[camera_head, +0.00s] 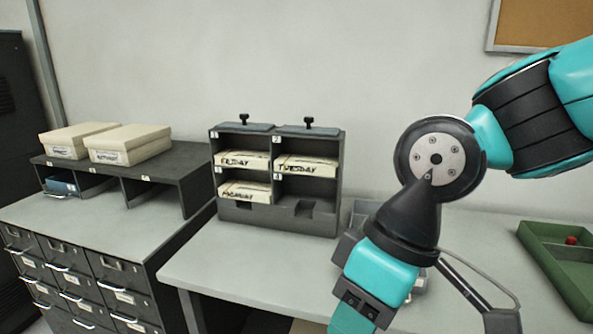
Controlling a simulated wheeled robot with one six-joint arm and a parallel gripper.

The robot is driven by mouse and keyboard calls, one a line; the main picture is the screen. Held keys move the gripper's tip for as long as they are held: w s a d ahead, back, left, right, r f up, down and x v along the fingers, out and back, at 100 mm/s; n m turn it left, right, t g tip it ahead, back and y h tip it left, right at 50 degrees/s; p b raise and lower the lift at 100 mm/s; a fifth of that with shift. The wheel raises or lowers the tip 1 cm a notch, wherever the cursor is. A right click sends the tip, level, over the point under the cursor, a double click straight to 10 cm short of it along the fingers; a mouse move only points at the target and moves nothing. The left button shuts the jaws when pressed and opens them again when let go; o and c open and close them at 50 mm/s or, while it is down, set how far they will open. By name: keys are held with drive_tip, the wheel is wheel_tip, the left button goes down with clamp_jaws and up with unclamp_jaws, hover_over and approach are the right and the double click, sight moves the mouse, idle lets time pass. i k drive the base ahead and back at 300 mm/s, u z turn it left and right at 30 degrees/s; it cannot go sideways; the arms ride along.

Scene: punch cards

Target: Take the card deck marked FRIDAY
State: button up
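A dark grey rack (225,212) with numbered compartments stands on the grey table. The cream card deck marked FRIDAY (242,160) lies in its upper left compartment. A deck marked TUESDAY (307,166) lies in the upper right one. Another deck (245,191) lies in the lower left, its marking hard to read, perhaps MONDAY. The lower right compartment looks empty. My gripper (365,303) points down in front of the table, right of and nearer than the rack, apart from the decks. Its fingertips are cut off by the lower edge, so its opening is hidden.
Two dark clamps with black knobs (308,122) sit on top of the rack. A dark shelf (160,182) with cream boxes (128,143) stands left on a drawer cabinet (100,275). A green tray (552,262) with a red object lies at right. Grey trays are partly hidden behind my arm.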

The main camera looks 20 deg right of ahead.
sight(254, 159)
drive_tip(key=u, duration=1.8)
drive_tip(key=i, duration=2.1)
drive_tip(key=z, duration=3.45)
